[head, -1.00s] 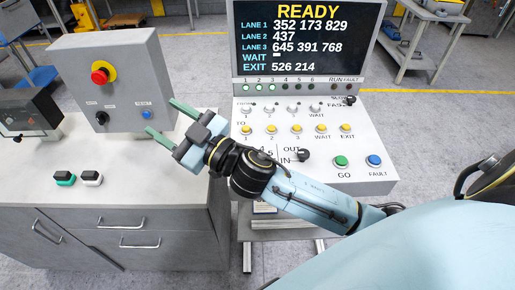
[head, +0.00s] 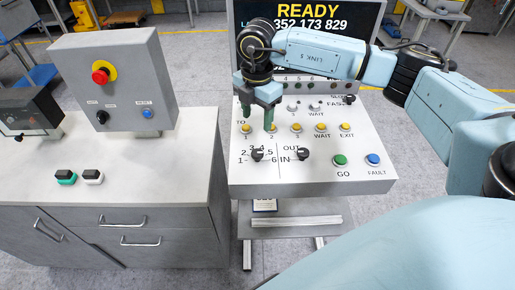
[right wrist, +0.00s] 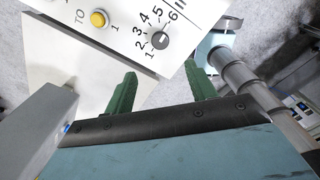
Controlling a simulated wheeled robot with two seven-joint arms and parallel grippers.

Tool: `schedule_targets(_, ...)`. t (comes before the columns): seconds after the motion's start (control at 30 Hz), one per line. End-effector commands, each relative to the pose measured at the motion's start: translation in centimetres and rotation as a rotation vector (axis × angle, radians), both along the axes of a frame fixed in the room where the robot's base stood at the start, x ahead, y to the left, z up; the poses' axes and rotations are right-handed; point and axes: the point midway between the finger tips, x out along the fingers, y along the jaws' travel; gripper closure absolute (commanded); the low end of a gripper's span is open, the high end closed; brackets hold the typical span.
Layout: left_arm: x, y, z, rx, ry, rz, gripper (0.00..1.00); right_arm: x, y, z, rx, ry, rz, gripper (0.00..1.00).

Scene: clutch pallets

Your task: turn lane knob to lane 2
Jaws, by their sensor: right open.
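The lane knob (head: 257,155) is a small black knob on the sloping white panel, with the numbers 1 to 6 printed around it. It also shows in the right wrist view (right wrist: 160,40), beyond the fingertips; I cannot tell which number it points to. My right gripper (head: 258,118) is open and empty. Its green fingers point down over the panel, by the TO buttons, on the far side of the knob in the head view. In the right wrist view the two fingers (right wrist: 161,74) stand apart with nothing between them. My left gripper is not in view.
The IN/OUT knob (head: 303,154) sits right of the lane knob. Yellow TO buttons (head: 296,127), a green GO button (head: 340,160) and a blue FAULT button (head: 373,159) are close by. My right arm hides much of the display (head: 350,20). A grey switch box (head: 120,85) stands left.

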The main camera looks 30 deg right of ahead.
Motion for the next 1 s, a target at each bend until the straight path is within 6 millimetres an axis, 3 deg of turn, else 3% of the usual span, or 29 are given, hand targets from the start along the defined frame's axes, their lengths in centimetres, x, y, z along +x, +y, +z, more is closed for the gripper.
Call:
schedule_targets(0.17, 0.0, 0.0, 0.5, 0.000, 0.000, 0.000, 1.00, -0.1, -0.3, -1.9, -0.012, 0.006, -0.007, 0.44)
schedule_targets(0.6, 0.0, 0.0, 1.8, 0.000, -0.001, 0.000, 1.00, -0.1, -0.1, -10.7, -0.008, 0.005, -0.004, 0.44)
schedule_targets(0.8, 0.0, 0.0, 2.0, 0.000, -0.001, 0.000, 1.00, -0.1, -0.1, -12.7, -0.007, 0.003, -0.004, 0.44)
schedule_targets(1.0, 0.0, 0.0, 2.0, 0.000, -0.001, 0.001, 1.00, -0.1, -0.1, -13.2, -0.007, 0.002, -0.003, 0.44)
